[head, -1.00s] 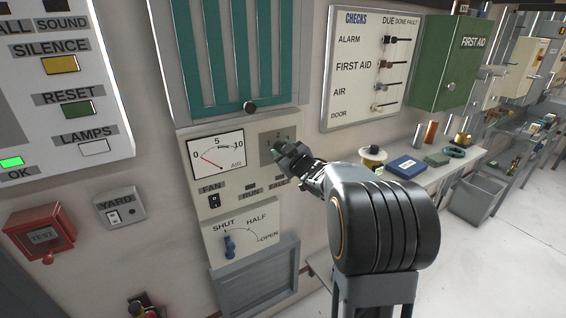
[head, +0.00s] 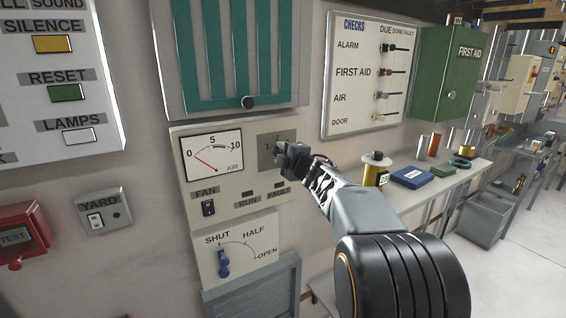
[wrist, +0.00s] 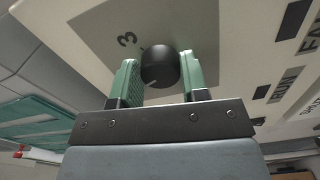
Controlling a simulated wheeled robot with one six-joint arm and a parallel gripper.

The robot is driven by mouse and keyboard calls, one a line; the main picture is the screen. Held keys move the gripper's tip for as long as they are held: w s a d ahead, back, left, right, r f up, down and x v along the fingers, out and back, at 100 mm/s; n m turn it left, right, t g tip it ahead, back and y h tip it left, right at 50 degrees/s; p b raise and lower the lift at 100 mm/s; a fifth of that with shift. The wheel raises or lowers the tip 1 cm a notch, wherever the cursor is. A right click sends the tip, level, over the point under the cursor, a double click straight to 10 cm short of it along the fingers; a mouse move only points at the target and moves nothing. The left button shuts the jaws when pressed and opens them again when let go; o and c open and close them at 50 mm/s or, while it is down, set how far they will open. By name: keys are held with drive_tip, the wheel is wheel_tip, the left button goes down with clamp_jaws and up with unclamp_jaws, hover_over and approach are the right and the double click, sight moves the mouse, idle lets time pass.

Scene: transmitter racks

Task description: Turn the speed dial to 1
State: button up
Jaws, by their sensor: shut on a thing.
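The speed dial is a black round knob (wrist: 159,66) on a grey plate (head: 266,152) with printed numbers.
An AIR gauge (head: 212,154) is left of the dial, with a FAN switch (head: 208,208) below. A blue lever (head: 223,263) stands at SHUT. A green-slatted grille (head: 235,55) is above. A shelf with a spool (head: 376,170) and blue box (head: 411,177) lies right.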

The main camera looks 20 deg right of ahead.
drive_tip(key=shift+n+b, duration=2.1)
drive_tip(key=shift+n, duration=1.7)
drive_tip(key=shift+r+n, duration=0.1)
drive_tip(key=shift+n, duration=0.2)
drive_tip(key=o, duration=0.9)
drive_tip(key=s, duration=0.4)
drive_tip(key=s+d, duration=0.1)
drive_tip(key=s, duration=0.8)
drive_tip(key=shift+s+d, duration=0.25)
drive_tip(key=shift+s, duration=0.1)
